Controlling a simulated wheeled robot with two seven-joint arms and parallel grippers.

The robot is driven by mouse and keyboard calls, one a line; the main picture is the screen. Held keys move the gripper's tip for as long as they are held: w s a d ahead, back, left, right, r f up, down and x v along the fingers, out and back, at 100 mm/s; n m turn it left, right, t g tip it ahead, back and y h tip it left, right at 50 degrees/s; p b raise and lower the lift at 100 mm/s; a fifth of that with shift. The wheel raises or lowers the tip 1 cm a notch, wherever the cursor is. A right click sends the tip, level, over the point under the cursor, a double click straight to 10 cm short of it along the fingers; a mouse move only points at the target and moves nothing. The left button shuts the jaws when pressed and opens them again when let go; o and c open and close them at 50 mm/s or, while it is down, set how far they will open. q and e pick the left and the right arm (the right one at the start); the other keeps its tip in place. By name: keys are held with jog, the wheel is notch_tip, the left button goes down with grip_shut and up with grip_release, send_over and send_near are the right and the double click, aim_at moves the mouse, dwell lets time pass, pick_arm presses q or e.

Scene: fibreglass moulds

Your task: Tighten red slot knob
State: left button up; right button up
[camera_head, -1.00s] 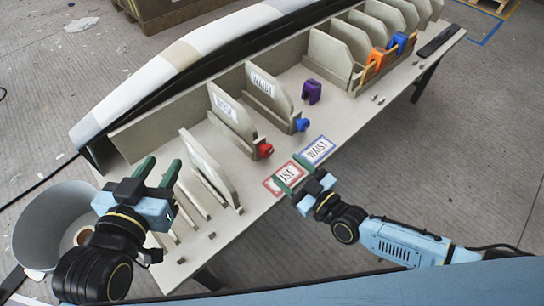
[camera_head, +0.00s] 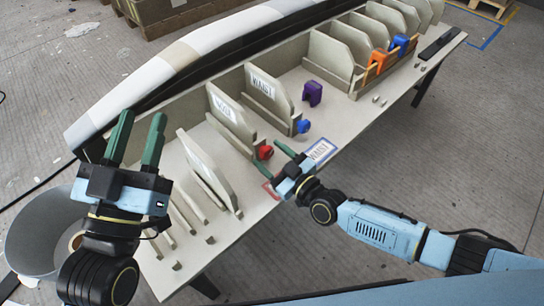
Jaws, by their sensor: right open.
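The red knob (camera_head: 265,152) sits at the front end of a slot between upright panels, by the panel with a white label (camera_head: 223,107). My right gripper (camera_head: 281,162) is open, its green fingers reaching toward the red knob, one finger on each side of it in the picture. I cannot tell whether they touch it. My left gripper (camera_head: 137,140) is open and empty, raised over the left end of the table, away from the knob. A blue knob (camera_head: 302,126) sits one slot to the right, by the WAIST panel (camera_head: 262,86).
A purple clamp (camera_head: 312,93) stands on the table (camera_head: 345,115) further right. Orange (camera_head: 376,61) and blue (camera_head: 400,43) pieces sit in a wooden holder. The blue-framed WAIST card (camera_head: 321,151) lies at the front edge. A grey bin (camera_head: 38,235) stands at left.

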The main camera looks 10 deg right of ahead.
jog(key=c, duration=1)
jog(key=shift+m, duration=0.3)
jog(key=shift+m, duration=1.7)
jog(key=m+b, duration=0.1)
jog(key=m, duration=0.2)
jog(key=shift+m, duration=0.4)
pick_arm(q)
jog(key=shift+s+r+t, duration=0.5)
jog(key=shift+r+t, duration=0.3)
jog(key=shift+t, duration=0.1)
pick_arm(e)
jog(key=shift+m, duration=0.3)
pick_arm(q)
jog(key=shift+r, duration=0.1)
